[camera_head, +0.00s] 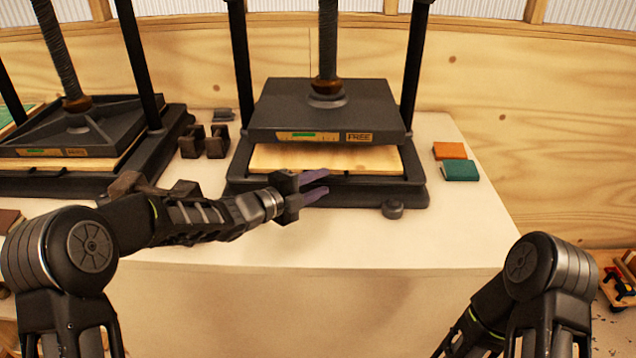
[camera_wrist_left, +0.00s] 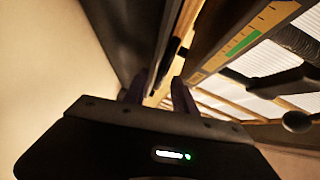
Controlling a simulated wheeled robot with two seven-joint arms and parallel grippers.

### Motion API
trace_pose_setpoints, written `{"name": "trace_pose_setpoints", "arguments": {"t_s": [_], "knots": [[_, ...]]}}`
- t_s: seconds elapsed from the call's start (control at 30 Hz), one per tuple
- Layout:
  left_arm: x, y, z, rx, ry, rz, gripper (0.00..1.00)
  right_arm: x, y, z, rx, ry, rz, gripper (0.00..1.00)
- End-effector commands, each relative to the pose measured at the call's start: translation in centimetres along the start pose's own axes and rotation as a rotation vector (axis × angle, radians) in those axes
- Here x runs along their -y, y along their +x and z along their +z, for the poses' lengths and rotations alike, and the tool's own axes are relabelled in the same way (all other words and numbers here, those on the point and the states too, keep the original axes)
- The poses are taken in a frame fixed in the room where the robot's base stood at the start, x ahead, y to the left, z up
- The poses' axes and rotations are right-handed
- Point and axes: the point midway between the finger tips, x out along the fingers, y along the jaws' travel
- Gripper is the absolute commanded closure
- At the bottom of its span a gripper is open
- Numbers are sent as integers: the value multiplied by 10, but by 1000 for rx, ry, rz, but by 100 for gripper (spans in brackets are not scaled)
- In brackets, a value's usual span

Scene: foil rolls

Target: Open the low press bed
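The middle press has a dark platen (camera_head: 325,105) with a yellow label strip reading FREE. A pale wooden board (camera_head: 290,158) lies on its low black bed (camera_head: 375,192), with a gap under the platen. My left gripper (camera_head: 326,183) is at the bed's front edge, its two purple fingers apart and pointing right. It hides part of the bed. In the left wrist view my left gripper (camera_wrist_left: 162,95) is open, near the platen's label strip (camera_wrist_left: 240,42); I cannot tell whether it touches the press. My right gripper is out of view; only its arm shows at lower right.
A second press (camera_head: 75,135) stands at the left. Dark blocks (camera_head: 205,143) sit between the presses. An orange block (camera_head: 450,150) and a green block (camera_head: 460,171) lie to the right.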

Motion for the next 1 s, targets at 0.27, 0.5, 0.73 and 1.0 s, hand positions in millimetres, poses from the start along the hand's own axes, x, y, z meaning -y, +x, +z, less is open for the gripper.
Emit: {"name": "trace_pose_setpoints", "arguments": {"t_s": [0.27, 0.5, 0.73, 1.0], "knots": [[0, 0, 0, 0, 0, 0, 87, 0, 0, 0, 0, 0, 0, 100], [0, 0, 0, 0, 0, 1, 100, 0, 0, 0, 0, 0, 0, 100], [0, 0, 0, 0, 0, 1, 100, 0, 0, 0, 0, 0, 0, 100], [0, 0, 0, 0, 0, 1, 100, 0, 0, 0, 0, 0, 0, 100]]}}
